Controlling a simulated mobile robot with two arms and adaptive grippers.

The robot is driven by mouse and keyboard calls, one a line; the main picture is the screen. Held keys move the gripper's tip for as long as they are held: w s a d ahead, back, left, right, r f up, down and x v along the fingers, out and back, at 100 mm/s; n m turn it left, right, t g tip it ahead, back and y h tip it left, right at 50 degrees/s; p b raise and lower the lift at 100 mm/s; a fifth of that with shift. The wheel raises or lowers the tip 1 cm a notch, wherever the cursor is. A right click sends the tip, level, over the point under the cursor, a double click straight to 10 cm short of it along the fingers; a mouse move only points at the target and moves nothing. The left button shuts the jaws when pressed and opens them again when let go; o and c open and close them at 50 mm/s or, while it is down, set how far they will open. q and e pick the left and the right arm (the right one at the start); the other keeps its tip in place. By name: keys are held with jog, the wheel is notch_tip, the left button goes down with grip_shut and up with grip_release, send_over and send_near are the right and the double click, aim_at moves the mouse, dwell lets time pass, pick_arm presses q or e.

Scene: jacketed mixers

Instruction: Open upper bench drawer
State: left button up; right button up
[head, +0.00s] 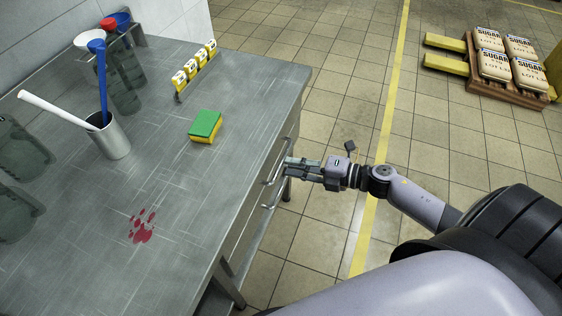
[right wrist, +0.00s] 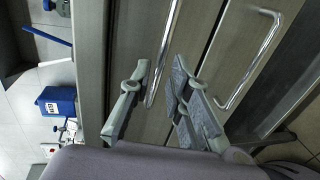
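The grey metal bench (head: 170,185) fills the left of the head view, with drawers on its right-hand side. The upper drawer (right wrist: 137,45) looks flush with the bench front. Its bar handle (right wrist: 163,50) also shows in the head view (head: 277,162). The lower drawer handle (right wrist: 262,60) lies right of it in the wrist view. My right gripper (head: 290,167) is at the drawer front, fingers apart. In the wrist view its fingers (right wrist: 158,85) lie on either side of the upper handle's near end, with gaps visible. My left gripper is not in view.
On the bench are a metal cup (head: 110,140) with long tools, a green-yellow sponge (head: 205,126), a yellow labelled rack (head: 196,68), coloured funnels (head: 120,20) and a red stain (head: 141,226). A pallet of sugar sacks (head: 510,58) stands far right. The tiled floor between is clear.

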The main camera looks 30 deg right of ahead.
aim_at(281, 162)
jog(key=shift+x, duration=2.2)
jog(key=shift+c, duration=0.2)
grip_shut()
